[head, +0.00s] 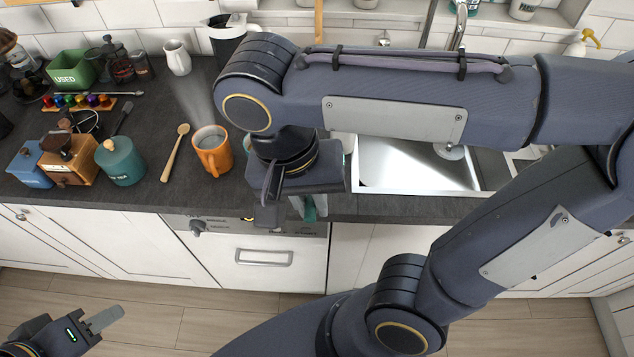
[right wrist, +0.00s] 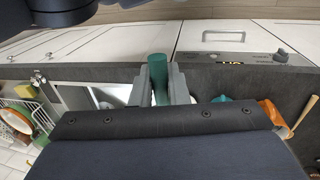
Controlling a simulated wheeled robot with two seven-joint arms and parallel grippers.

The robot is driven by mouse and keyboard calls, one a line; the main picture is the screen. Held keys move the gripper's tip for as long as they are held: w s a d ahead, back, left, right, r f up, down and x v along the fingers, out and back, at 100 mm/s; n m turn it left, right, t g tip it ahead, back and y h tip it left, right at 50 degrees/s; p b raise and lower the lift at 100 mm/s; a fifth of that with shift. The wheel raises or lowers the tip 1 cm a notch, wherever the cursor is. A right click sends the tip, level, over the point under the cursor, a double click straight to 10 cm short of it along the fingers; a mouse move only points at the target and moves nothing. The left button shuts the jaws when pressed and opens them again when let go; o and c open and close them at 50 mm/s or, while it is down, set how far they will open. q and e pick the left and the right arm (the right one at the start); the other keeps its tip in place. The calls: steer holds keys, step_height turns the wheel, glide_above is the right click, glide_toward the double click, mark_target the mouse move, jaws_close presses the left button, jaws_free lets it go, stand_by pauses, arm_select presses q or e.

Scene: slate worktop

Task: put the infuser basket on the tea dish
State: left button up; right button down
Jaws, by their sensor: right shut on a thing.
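My right gripper (head: 284,207) is at the worktop's front edge, right of the orange mug (head: 212,157). It is shut on a teal upright piece (head: 310,208), which I take for the infuser basket's handle; in the right wrist view this teal cylinder (right wrist: 159,84) sits between both fingers. The mesh part is not visible.
A wooden spoon (head: 175,153) lies left of the mug. A teal tea canister (head: 120,163) and a wooden grinder (head: 68,160) stand further left. The sink (head: 415,165) is to the right. My right arm hides much of the worktop's back.

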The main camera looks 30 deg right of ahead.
steer(key=shift+w+d+f, duration=0.25)
steer(key=shift+d, duration=0.1)
steer(key=w+d+f, duration=0.1)
steer(key=w, duration=0.1)
steer(key=w+d+f+p, duration=0.1)
steer(key=w, duration=0.1)
steer(key=w+d+f+p, duration=0.1)
steer(key=w+d, duration=0.1)
steer(key=w, duration=0.1)
steer(key=shift+f, duration=0.2)
steer(key=w+f, duration=0.1)
steer(key=w+d+f, duration=0.1)
steer(key=f, duration=0.1)
steer(key=w+f, duration=0.1)
steer(key=f, duration=0.1)
steer(key=shift+w+d, duration=0.25)
steer(key=shift+d, duration=0.1)
steer(key=f, duration=0.4)
steer(key=shift+w+d, duration=0.25)
steer(key=shift+w, duration=0.1)
steer(key=shift+f, duration=0.25)
steer(key=c, duration=1.4)
jaws_free()
